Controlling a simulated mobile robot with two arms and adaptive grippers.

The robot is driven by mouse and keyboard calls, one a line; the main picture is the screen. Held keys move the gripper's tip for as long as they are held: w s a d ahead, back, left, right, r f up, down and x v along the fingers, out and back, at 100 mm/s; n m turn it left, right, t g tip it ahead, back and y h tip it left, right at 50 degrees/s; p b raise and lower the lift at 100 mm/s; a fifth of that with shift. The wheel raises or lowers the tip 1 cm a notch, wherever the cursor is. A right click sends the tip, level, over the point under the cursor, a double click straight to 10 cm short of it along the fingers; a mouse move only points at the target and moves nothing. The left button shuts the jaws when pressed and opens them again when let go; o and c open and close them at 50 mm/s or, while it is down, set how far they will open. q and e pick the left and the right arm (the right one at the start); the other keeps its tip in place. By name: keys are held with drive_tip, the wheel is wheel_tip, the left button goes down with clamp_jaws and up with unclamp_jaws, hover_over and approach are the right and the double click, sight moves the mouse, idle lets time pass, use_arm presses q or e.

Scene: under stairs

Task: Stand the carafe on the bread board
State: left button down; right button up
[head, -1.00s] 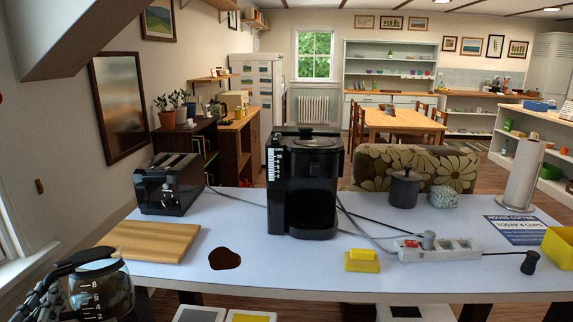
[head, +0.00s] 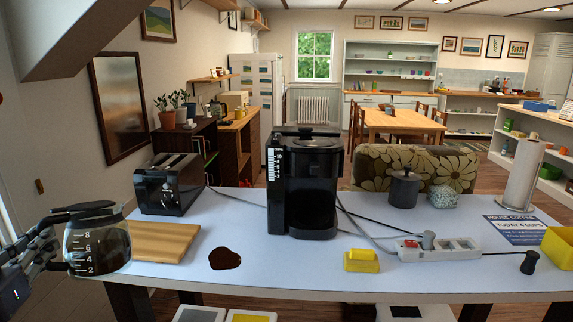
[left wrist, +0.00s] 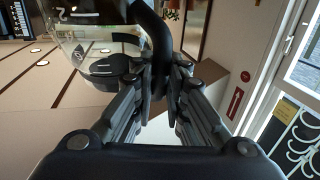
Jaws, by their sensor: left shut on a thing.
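The carafe (head: 97,243) is glass with a black lid, a black handle and white level marks, with dark coffee low inside. It is upright at the left end of the table, overlapping the left part of the bread board (head: 165,241) in the head view. I cannot tell whether its base touches anything. My left gripper (head: 48,248) is shut on the carafe's handle. In the left wrist view the fingers (left wrist: 158,85) close around the black handle (left wrist: 157,35), with the glass to the left. The bread board is pale wood and lies flat. My right gripper is not in view.
A black toaster (head: 169,184) stands behind the board. A dark spill (head: 225,258) lies right of it. The coffee maker (head: 303,185) stands mid-table. A yellow sponge or dish (head: 362,260) and a power strip (head: 438,249) with cables are further right.

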sight(85, 275)
use_arm(q)
drive_tip(key=d+f+m+h, duration=0.1)
drive_tip(key=d+f, duration=0.2)
drive_tip(key=d+f+m+h, duration=0.1)
drive_tip(key=d+f+h, duration=0.1)
drive_tip(key=d+f, duration=0.1)
drive_tip(key=shift+s+d+f, duration=0.2)
drive_tip(key=shift+d+f, duration=0.1)
drive_tip(key=shift+d, duration=0.15)
drive_tip(key=s+d+f+m+h, duration=0.2)
drive_tip(key=s+d+f+h, duration=0.2)
drive_tip(key=s+d+f, duration=0.4)
drive_tip(key=s+d+f+m+g+h, duration=0.1)
drive_tip(key=s+d+f+m+h, duration=0.2)
drive_tip(key=s+d+f, duration=0.4)
drive_tip(key=d+f+h, duration=0.1)
drive_tip(key=d, duration=0.5)
drive_tip(key=shift+s+d+m+g+h, duration=0.3)
drive_tip(key=shift+s+d, duration=0.05)
drive_tip(key=shift+w+a+r+n+t+y, duration=0.5)
drive_tip(key=shift+n+y, duration=0.45)
drive_tip(key=shift+y, duration=0.5)
drive_tip(key=shift+w+a+r+n+t+y, duration=0.15)
drive_tip(key=shift+w+a+r+n+y, duration=0.2)
drive_tip(key=shift+a+n+y, duration=0.85)
drive_tip(key=shift+w+a+r+n+t+y, duration=0.1)
drive_tip(key=shift+w+r+n+t+y, duration=0.5)
drive_tip(key=shift+y, duration=1.15)
drive_tip(key=shift+f+n+g, duration=0.25)
